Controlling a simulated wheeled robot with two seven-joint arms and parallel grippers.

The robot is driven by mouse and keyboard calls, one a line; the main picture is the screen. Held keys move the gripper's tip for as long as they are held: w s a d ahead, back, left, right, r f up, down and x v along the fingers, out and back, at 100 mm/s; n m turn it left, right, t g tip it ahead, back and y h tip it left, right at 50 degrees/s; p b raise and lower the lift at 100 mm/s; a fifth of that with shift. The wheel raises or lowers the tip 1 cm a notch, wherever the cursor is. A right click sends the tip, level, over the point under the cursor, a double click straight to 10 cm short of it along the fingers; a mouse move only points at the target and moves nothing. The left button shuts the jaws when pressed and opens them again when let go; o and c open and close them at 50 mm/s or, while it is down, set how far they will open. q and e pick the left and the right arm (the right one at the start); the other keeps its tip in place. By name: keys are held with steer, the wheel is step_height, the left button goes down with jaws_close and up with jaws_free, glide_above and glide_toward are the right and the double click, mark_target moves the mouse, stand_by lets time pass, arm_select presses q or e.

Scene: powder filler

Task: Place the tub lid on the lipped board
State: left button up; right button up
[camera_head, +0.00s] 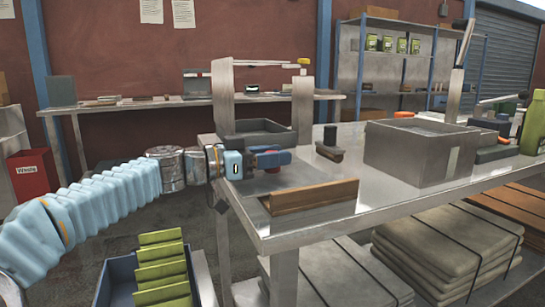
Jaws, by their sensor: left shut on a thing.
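The lipped board (312,196) is a brown wooden piece with a raised lip, lying at the near left corner of the metal table. My left gripper (274,159) is above the table, just behind and above the board's left part. It is shut on a small red thing (285,157), which looks like the tub lid. Only a little red shows between and beside the dark blue fingers, so its shape is mostly hidden. It appears apart from the board. My right gripper is out of view.
A grey open bin (408,163) stands on the table to the right. A dark grey tray (262,137) is behind my gripper, beside a metal upright (302,108). A small dark block (329,148) sits behind the board. The tabletop right of the board is clear.

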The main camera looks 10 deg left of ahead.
arm_select(q)
steer(key=shift+f+b, duration=0.2)
steer(key=shift+b, duration=0.15)
steer(key=o, duration=1.2)
steer(key=shift+r, duration=0.1)
steer(key=shift+r+p, duration=0.2)
steer(key=shift+p, duration=0.15)
steer(key=shift+s+a+f, duration=0.15)
steer(key=shift+a, duration=0.15)
steer(key=shift+b+v, duration=1.4)
steer(key=shift+v, duration=4.3)
